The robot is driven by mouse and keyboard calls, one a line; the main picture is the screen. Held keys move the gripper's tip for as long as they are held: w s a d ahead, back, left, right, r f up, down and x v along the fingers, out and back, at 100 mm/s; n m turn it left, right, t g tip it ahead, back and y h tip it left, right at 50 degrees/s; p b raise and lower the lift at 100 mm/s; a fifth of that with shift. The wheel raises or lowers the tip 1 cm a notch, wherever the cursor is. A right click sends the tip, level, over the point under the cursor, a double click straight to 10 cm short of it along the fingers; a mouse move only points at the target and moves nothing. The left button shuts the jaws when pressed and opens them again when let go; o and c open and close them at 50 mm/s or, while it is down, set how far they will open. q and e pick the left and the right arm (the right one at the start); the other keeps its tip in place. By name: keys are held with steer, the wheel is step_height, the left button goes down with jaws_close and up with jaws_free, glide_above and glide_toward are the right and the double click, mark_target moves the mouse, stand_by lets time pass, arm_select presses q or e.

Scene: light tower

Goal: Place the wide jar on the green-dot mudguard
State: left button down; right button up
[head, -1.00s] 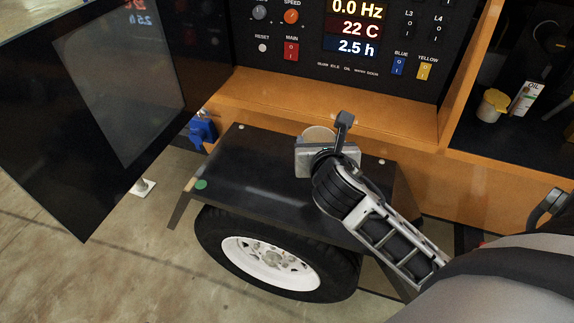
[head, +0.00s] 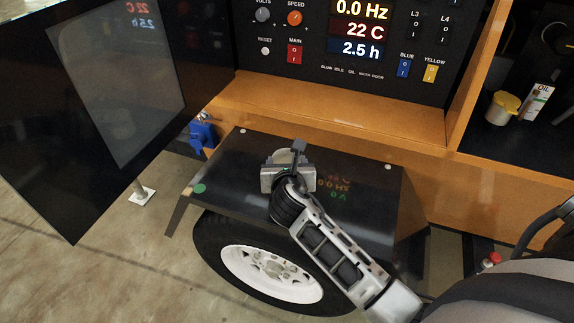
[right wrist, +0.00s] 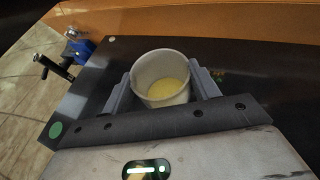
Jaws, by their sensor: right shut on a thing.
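The wide jar (right wrist: 161,80) is a pale, open-topped cup with something yellow inside. My right gripper (right wrist: 163,92) is shut on it, one finger on each side. In the head view the jar (head: 287,157) is mostly hidden behind the right gripper (head: 289,168), over the black mudguard (head: 350,215). I cannot tell whether its base touches the mudguard. The green dot (head: 200,188) marks the mudguard's left front corner; it also shows in the right wrist view (right wrist: 56,130). My left gripper is not in view.
An open dark door panel (head: 95,110) hangs to the left of the mudguard. The orange ledge (head: 330,110) and control panel (head: 350,35) rise behind it. A blue connector (head: 203,136) sticks out at the back left. A yellow-lidded container (head: 502,108) stands in the right bay.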

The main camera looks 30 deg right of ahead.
steer(key=o, duration=1)
